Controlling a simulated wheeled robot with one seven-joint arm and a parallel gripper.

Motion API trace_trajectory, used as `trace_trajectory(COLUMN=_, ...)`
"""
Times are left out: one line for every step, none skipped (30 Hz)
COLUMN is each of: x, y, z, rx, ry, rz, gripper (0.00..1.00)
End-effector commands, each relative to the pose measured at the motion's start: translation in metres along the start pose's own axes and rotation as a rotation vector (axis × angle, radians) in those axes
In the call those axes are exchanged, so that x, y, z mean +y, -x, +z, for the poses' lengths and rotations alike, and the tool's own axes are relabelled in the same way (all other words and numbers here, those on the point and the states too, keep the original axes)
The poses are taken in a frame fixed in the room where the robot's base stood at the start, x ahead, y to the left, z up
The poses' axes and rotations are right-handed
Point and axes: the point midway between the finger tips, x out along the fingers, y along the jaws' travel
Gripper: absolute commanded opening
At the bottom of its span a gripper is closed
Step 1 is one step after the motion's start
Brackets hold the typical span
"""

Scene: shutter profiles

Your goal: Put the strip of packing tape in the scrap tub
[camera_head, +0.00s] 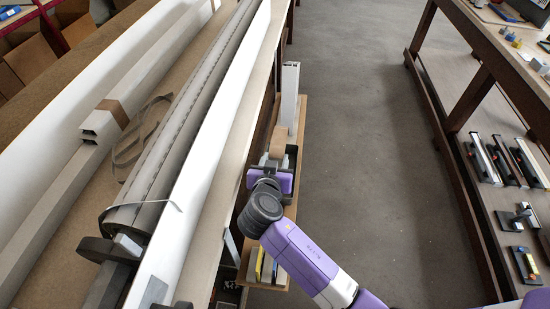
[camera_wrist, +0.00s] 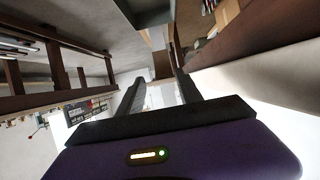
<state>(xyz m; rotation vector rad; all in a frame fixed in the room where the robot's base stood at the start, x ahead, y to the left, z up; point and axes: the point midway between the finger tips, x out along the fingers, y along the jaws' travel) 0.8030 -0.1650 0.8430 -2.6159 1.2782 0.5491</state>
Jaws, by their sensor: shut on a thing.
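My gripper (camera_head: 275,158) is at the narrow shelf beside the long bench, pointing away from me. It is shut on a tan-brown piece (camera_head: 278,141) that looks like the strip of packing tape. The piece also shows between the fingertips in the wrist view (camera_wrist: 162,64).
White profiles (camera_head: 100,122) with a brown band, a grey strap (camera_head: 135,140) and a long shutter roll (camera_head: 165,170) lie on the left bench. A rack (camera_head: 520,215) with tools stands right. The floor aisle (camera_head: 365,150) is clear.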

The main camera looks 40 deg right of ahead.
Motion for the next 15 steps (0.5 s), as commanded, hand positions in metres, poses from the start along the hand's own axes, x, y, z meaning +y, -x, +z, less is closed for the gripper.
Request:
trace_trajectory(x=0.000, y=-0.003, z=0.008, rx=0.000, ry=0.001, rz=0.000, gripper=0.05)
trace_trajectory(x=0.000, y=-0.004, z=0.010, rx=-0.001, ry=0.002, rz=0.000, gripper=0.05)
trace_trajectory(x=0.000, y=-0.006, z=0.014, rx=-0.001, ry=0.002, rz=0.000, gripper=0.05)
trace_trajectory(x=0.000, y=-0.007, z=0.016, rx=-0.001, ry=0.002, rz=0.000, gripper=0.05)
trace_trajectory(x=0.000, y=-0.008, z=0.019, rx=-0.001, ry=0.002, rz=0.000, gripper=0.05)
trace_trajectory(x=0.000, y=-0.009, z=0.022, rx=0.000, ry=0.002, rz=0.000, gripper=0.05)
trace_trajectory(x=0.000, y=-0.011, z=0.024, rx=0.000, ry=0.002, rz=0.001, gripper=0.05)
trace_trajectory(x=0.000, y=-0.012, z=0.027, rx=0.000, ry=0.002, rz=0.001, gripper=0.05)
trace_trajectory(x=0.000, y=-0.013, z=0.031, rx=0.000, ry=0.001, rz=0.001, gripper=0.05)
trace_trajectory(x=0.000, y=-0.015, z=0.034, rx=0.000, ry=0.001, rz=0.000, gripper=0.05)
trace_trajectory(x=0.000, y=-0.016, z=0.036, rx=0.000, ry=0.001, rz=0.000, gripper=0.05)
trace_trajectory(x=0.000, y=-0.017, z=0.039, rx=0.000, ry=0.001, rz=0.000, gripper=0.05)
trace_trajectory(x=0.000, y=-0.018, z=0.042, rx=0.000, ry=0.001, rz=0.000, gripper=0.05)
trace_trajectory(x=0.000, y=-0.019, z=0.044, rx=0.000, ry=0.001, rz=0.000, gripper=0.05)
trace_trajectory(x=0.000, y=-0.021, z=0.047, rx=0.000, ry=0.001, rz=0.000, gripper=0.05)
